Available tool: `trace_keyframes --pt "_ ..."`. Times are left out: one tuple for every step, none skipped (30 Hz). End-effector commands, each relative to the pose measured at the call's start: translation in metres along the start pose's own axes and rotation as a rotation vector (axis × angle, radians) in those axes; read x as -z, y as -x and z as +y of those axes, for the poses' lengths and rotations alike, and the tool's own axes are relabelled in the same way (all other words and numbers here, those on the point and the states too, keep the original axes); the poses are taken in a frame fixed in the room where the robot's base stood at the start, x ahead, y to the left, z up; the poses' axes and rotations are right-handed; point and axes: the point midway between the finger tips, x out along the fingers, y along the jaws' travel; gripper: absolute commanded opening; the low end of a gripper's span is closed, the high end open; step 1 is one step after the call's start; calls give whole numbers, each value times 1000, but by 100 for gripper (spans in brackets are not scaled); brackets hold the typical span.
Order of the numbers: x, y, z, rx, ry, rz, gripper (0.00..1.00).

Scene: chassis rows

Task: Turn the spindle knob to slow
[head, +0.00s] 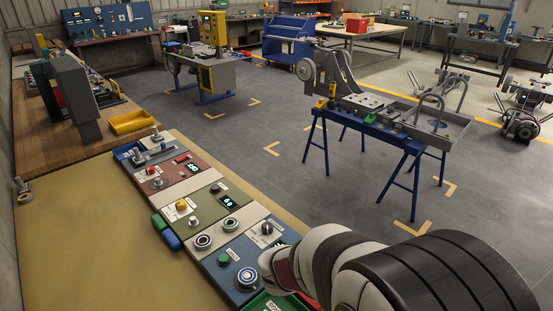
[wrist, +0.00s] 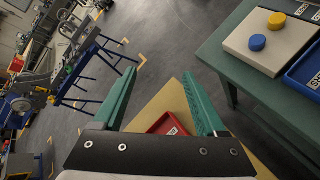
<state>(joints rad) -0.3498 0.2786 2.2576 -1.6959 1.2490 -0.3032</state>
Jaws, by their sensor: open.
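A row of coloured control panels (head: 207,215) lies along the bench in the head view. It carries several knobs and buttons. A black knob (head: 266,228) sits on the blue panel, and another dark knob (head: 215,188) sits on the olive panel. The labels are too small to read, so I cannot tell which is the spindle knob. My gripper (wrist: 160,74) shows in the wrist view with its two green fingers wide apart and nothing between them. It points at the floor and a bench edge, away from the panel row. My arm fills the lower right of the head view.
In the wrist view, a red tray (wrist: 168,125) lies beyond the fingers. A pale board with a yellow knob (wrist: 277,21) and a blue knob (wrist: 257,42) sits on a green bench. A yellow tray (head: 131,122) stands behind the panels. The tan bench left of them is mostly clear.

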Motion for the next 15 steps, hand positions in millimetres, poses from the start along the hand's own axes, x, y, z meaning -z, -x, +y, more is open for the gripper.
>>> trace_keyframes --pt "51 0 27 -173 248 37 74" --pt "86 5 41 -289 400 62 74" --pt "131 14 53 -433 583 95 74" --pt "163 23 56 -530 704 117 74" --pt "191 32 56 -615 808 138 74" --pt "222 42 53 -711 920 160 74" --pt "241 49 49 -768 986 173 74" --pt "255 55 46 -813 1036 184 74" --pt "269 61 42 -858 1085 195 74" --pt "276 63 39 -880 1110 200 74" --pt "280 64 38 -895 1125 203 74" --pt "285 63 40 -904 1134 205 74" --pt "288 60 42 -905 1135 205 74" --pt "290 56 45 -904 1133 204 74" --pt "295 50 50 -903 1133 204 74"
